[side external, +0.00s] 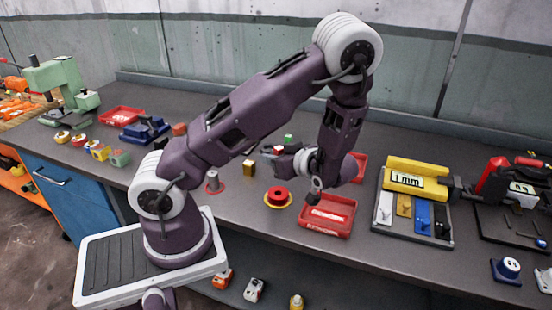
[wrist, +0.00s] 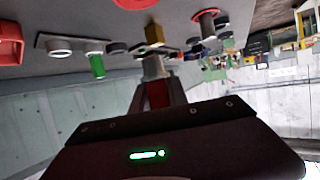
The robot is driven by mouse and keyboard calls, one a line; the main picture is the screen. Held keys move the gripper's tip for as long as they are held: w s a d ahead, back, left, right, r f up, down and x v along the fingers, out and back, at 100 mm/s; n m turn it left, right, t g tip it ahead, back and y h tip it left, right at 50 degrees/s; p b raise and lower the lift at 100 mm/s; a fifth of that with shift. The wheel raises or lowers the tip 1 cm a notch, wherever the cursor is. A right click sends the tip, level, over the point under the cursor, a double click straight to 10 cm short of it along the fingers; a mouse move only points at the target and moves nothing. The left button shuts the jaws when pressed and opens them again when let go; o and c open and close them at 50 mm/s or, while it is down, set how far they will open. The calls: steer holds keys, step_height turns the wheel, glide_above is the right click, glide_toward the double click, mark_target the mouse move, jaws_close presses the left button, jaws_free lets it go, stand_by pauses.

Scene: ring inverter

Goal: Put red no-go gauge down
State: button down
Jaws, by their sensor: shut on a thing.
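My gripper (wrist: 156,82) points away from the wrist camera, its two fingers shut on a red piece (wrist: 158,95), which looks like the handle of the red no-go gauge. A grey metal end shows just beyond the fingertips. In the side view my gripper (side external: 270,154) points left, held above the bench near the yellow block (side external: 249,167). The gauge is small there and partly hidden by the fingers. I cannot tell its exact gap to the bench.
A metal post on a red base (side external: 213,183) stands left of my gripper. A red ring on a yellow base (side external: 278,197) and a red tray (side external: 328,215) lie in front. A green cylinder (side external: 288,140) stands behind. A yellow gauge rack (side external: 415,180) is at right.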

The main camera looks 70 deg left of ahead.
steer(key=w+a+r+m+t+h, duration=0.1)
steer(key=w+a+m+t+h, duration=0.1)
steer(key=w+a+m+t, duration=0.6)
steer(key=w+a+r+m+t+h, duration=0.1)
steer(key=w+a+m+t, duration=0.35)
steer(key=w, duration=0.65)
steer(key=shift+n+t+h, duration=0.25)
steer(key=shift+t+h, duration=0.05)
steer(key=shift+t, duration=0.05)
steer(key=f, duration=1)
steer(key=shift+s+d+f, duration=0.15)
steer(key=shift+d+f, duration=0.05)
steer(key=shift+d, duration=0.1)
steer(key=c, duration=1.3)
jaws_free()
steer(key=shift+f, duration=0.1)
